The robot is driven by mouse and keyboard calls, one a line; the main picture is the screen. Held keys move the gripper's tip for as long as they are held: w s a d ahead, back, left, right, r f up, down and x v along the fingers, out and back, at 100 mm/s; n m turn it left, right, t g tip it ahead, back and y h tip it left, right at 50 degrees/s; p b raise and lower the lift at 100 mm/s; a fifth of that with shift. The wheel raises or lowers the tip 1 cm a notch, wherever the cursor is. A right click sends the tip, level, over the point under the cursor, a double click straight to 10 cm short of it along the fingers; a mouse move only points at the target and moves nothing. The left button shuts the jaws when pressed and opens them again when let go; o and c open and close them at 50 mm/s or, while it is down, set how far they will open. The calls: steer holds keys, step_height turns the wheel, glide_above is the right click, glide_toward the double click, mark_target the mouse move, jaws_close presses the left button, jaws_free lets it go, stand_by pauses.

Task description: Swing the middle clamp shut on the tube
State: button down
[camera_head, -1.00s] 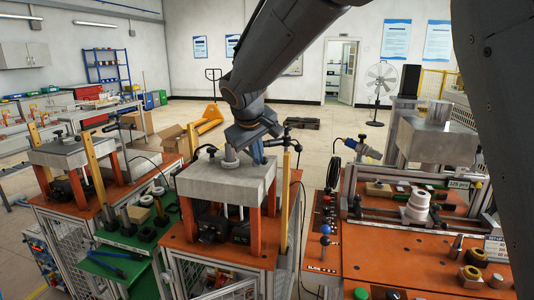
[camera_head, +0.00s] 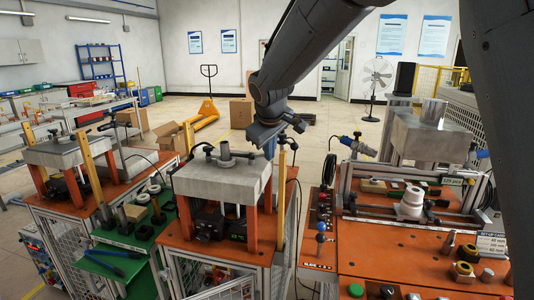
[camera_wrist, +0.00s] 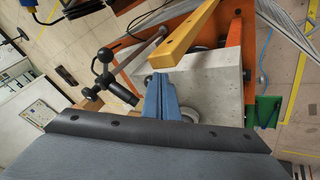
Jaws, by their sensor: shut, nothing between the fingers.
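The middle station has a grey block (camera_head: 222,183) on orange legs. A short metallic tube (camera_head: 225,151) stands upright on the block. The middle clamp (camera_head: 240,155) shows as a dark bar low beside the tube, reaching right toward my gripper. I cannot tell whether it is fully closed around the tube. My gripper (camera_head: 270,150) is shut and empty, pointing down at the block's back right. In the wrist view its blue fingers (camera_wrist: 160,98) are together over the block (camera_wrist: 215,90). A round grey part (camera_wrist: 182,145) is mostly hidden behind my gripper's mount.
A yellow post (camera_head: 282,205) stands at the block's right side, close to my gripper; it also shows in the wrist view (camera_wrist: 187,37). A black ball knob (camera_wrist: 105,55) and a rod are beside it. Similar blocks stand left (camera_head: 65,152) and right (camera_head: 430,140).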

steer(key=shift+r, duration=0.1)
stand_by(0.6)
steer(key=b+v, duration=0.2)
steer(key=v, duration=0.5)
steer(key=shift+r, duration=0.25)
steer(key=shift+s+d, duration=0.1)
steer(key=shift+s, duration=0.05)
